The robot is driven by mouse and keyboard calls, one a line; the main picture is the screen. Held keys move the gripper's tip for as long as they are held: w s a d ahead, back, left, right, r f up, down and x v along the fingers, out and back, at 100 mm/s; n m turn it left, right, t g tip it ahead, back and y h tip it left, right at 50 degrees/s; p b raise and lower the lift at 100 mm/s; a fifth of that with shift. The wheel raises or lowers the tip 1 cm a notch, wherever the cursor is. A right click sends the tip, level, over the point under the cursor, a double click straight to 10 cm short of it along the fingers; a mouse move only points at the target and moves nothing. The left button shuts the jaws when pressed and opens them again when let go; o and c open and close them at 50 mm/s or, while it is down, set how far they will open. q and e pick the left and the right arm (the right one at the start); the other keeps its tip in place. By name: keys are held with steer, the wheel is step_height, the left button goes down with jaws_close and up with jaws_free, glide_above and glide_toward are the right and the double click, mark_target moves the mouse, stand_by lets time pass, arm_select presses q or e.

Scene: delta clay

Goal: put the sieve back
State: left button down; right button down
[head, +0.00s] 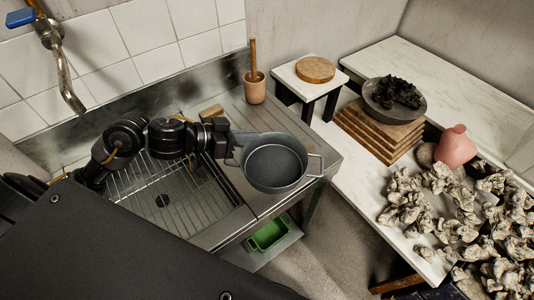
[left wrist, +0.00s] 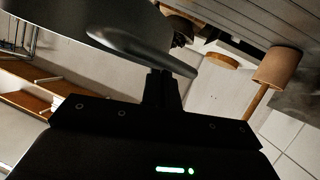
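A grey, round, pot-like vessel, which I take to be the sieve (head: 275,165), is at the right end of the steel sink counter, with a loop handle on its right. My left gripper (head: 232,139) is at its left side. In the left wrist view, the dark fingers (left wrist: 161,85) are close together at the grey handle (left wrist: 140,50) and appear shut on it. The fingers hide part of the handle. The vessel looks level; I cannot tell if it touches the counter. My right gripper is not in view.
A wire drainer (head: 165,200) fills the sink area at left. A wooden pestle and cup (head: 255,90) stand behind the vessel. At right are stacked boards (head: 372,135), a dark bowl (head: 400,112), a pink vase (head: 455,148) and many clay lumps (head: 465,215). A green tub (head: 268,235) sits below.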

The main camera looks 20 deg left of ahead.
arm_select(q)
steer(key=shift+w+a+f, duration=1.2)
steer(key=shift+w+f, duration=0.45)
steer(key=shift+w, duration=0.4)
steer(key=shift+w+a+f, duration=1.15)
steer(key=shift+w+f, duration=0.5)
steer(key=shift+w, duration=0.4)
steer(key=shift+w+a+f, duration=1.2)
steer(key=shift+w+f, duration=0.45)
steer(key=shift+w, duration=0.4)
step_height(320, 180, down, 2)
steer(key=shift+f+p, duration=0.15)
steer(key=shift+p, duration=0.45)
steer(key=shift+f, duration=0.4)
steer(key=c, duration=1.8)
jaws_free()
steer(key=shift+f, duration=0.1)
steer(key=shift+o, duration=0.6)
